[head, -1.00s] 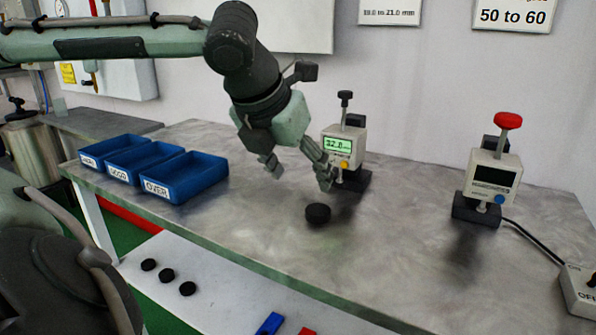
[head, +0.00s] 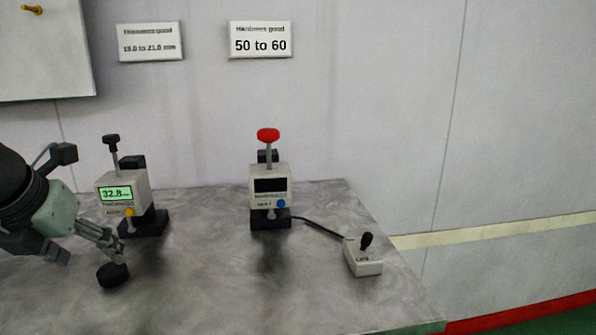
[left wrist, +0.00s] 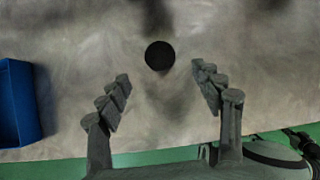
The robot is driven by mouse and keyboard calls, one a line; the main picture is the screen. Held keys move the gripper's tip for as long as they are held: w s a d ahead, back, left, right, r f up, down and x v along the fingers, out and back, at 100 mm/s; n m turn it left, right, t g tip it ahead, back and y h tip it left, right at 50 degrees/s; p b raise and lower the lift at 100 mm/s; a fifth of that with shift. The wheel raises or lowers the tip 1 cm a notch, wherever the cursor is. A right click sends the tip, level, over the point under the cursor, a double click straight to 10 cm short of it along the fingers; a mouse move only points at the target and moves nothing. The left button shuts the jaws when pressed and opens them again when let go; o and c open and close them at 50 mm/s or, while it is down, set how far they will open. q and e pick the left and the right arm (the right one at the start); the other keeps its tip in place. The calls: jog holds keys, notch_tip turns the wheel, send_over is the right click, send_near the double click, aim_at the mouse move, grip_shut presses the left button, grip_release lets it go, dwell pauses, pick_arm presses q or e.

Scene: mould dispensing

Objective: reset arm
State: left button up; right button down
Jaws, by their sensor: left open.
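My left gripper (head: 92,255) is at the left edge of the head view, with its fingers spread apart and nothing between them. A black round puck (head: 112,274) lies on the grey table just beside and below the fingertips. In the left wrist view the open fingers (left wrist: 163,92) show on both sides, and the puck (left wrist: 160,56) lies on the table beyond them, untouched. My right gripper is in neither view now.
A thickness gauge (head: 122,193) with a lit green display stands just right of my left gripper. A hardness tester (head: 269,186) with a red knob is further right, cabled to a switch box (head: 363,256). A blue bin (left wrist: 16,105) shows at left in the wrist view.

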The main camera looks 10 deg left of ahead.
aim_at(110, 271)
pick_arm(q)
jog(key=x, duration=0.6)
jog(key=shift+w+f, duration=0.15)
jog(key=shift+f, duration=0.2)
jog(key=shift+r, duration=0.1)
